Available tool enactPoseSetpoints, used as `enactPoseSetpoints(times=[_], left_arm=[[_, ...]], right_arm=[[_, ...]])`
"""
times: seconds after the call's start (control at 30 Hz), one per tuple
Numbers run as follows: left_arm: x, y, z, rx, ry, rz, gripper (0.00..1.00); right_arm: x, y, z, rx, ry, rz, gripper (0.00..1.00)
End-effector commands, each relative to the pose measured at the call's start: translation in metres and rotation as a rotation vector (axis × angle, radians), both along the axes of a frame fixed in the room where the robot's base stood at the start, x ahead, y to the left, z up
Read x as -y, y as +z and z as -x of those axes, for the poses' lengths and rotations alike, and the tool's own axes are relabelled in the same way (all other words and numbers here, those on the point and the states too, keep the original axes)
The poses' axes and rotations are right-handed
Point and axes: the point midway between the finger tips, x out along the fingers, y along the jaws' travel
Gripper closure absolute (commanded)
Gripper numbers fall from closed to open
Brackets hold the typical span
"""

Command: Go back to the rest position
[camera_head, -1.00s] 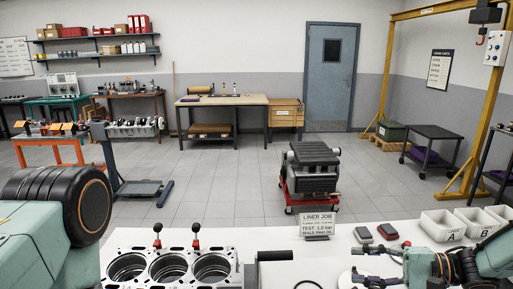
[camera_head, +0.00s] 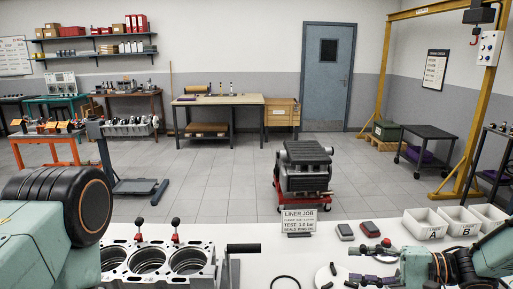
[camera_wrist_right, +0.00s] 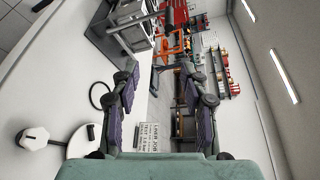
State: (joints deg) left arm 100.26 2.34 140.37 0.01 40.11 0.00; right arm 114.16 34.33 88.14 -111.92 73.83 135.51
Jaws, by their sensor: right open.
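My right gripper (camera_head: 352,265) reaches in from the right over the white table, low in the head view. In the right wrist view, its two fingers (camera_wrist_right: 158,80) stand wide apart with nothing between them. My right arm is teal with dark joints. My left arm shows only as a teal link with a big dark ribbed joint at the left edge. The left gripper is outside the frames.
An engine block (camera_head: 165,243) with two red-topped tools stands on the white table (camera_head: 255,265). A LINER JOB sign (camera_head: 299,219), bins (camera_head: 425,225) and a black ring (camera_head: 285,283) are near. An engine (camera_head: 305,170) on a red stand is beyond.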

Motion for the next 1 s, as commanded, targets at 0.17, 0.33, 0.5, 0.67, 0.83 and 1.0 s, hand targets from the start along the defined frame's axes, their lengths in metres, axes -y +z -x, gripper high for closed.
enactPoseSetpoints(times=[0.17,0.33,0.5,0.67,0.83,1.0], left_arm=[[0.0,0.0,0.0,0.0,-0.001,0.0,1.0],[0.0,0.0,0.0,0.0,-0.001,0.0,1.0],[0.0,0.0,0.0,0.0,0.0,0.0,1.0],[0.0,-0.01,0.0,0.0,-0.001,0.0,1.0],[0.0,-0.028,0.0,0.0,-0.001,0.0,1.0],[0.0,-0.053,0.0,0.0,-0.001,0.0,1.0]], right_arm=[[0.001,-0.002,-0.008,0.146,-0.016,0.061,0.55],[0.004,-0.005,-0.02,0.294,-0.075,0.126,0.55],[0.006,-0.014,-0.033,0.457,-0.178,0.239,0.55],[0.003,-0.046,-0.036,0.565,-0.263,0.411,0.55],[-0.001,-0.104,-0.021,0.596,-0.287,0.641,0.55],[-0.007,-0.181,0.021,0.549,-0.211,0.898,0.55]])
